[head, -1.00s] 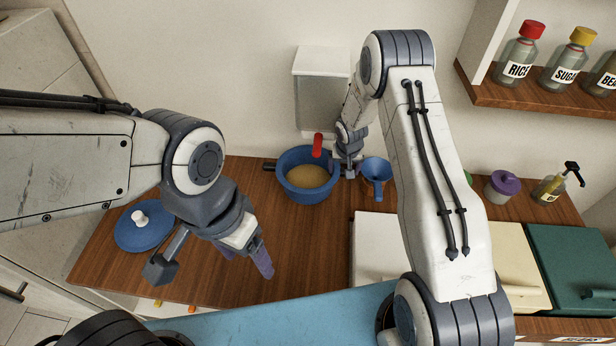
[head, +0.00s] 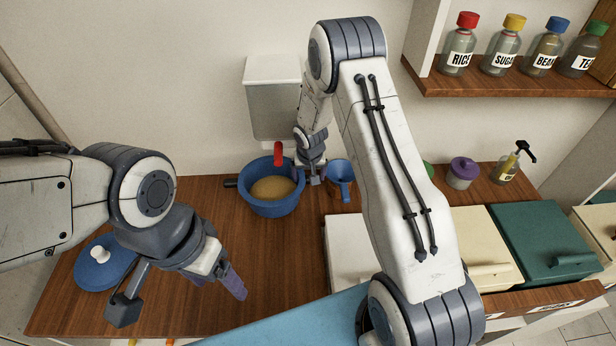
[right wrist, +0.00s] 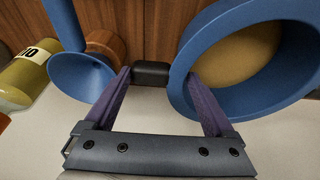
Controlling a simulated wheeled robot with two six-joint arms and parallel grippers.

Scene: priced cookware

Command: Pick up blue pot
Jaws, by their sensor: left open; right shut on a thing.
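The blue pot (head: 268,208) stands on the wooden counter near the wall, with tan contents inside. One dark handle (head: 231,183) points left. In the right wrist view the pot (right wrist: 184,93) is at the right, and its other dark handle (right wrist: 151,73) lies between my fingers. My right gripper (head: 314,178) is shut on that handle at the pot's right side. A red upright piece (head: 278,152) shows at the pot's back rim. My left gripper (head: 178,300) is open and empty over the counter, left of and nearer than the pot.
A blue lid (head: 92,274) with a white knob lies at the left. A purple-lidded jar (head: 462,174) and a pump bottle (head: 509,166) stand farther right. The counter's front middle is clear.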

